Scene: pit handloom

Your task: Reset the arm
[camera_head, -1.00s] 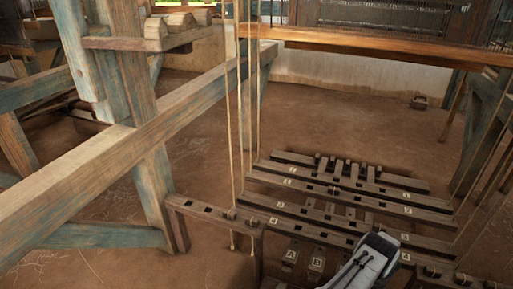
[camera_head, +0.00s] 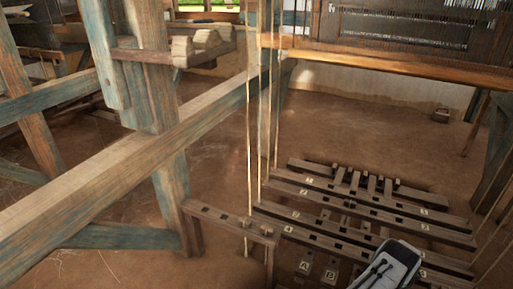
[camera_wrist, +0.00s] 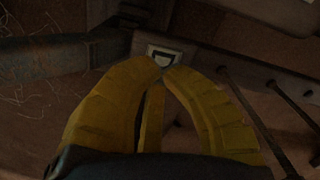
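My gripper (camera_wrist: 163,72) shows in the wrist view as yellow ribbed fingers whose tips meet, with nothing seen between them. Past the tips is a small pale plate with a dark mark (camera_wrist: 165,55) on a wooden beam. In the head view part of my arm shows at the bottom right, in front of the treadle frame (camera_head: 365,215); the gripper itself does not show there.
A long wooden beam (camera_head: 130,160) crosses the left side, joined to an upright post (camera_head: 165,180). Cords (camera_head: 249,150) hang down in the middle. The loom's cross beam (camera_head: 400,62) spans the top right. Bare earth floor (camera_head: 350,125) lies open behind the treadle frame.

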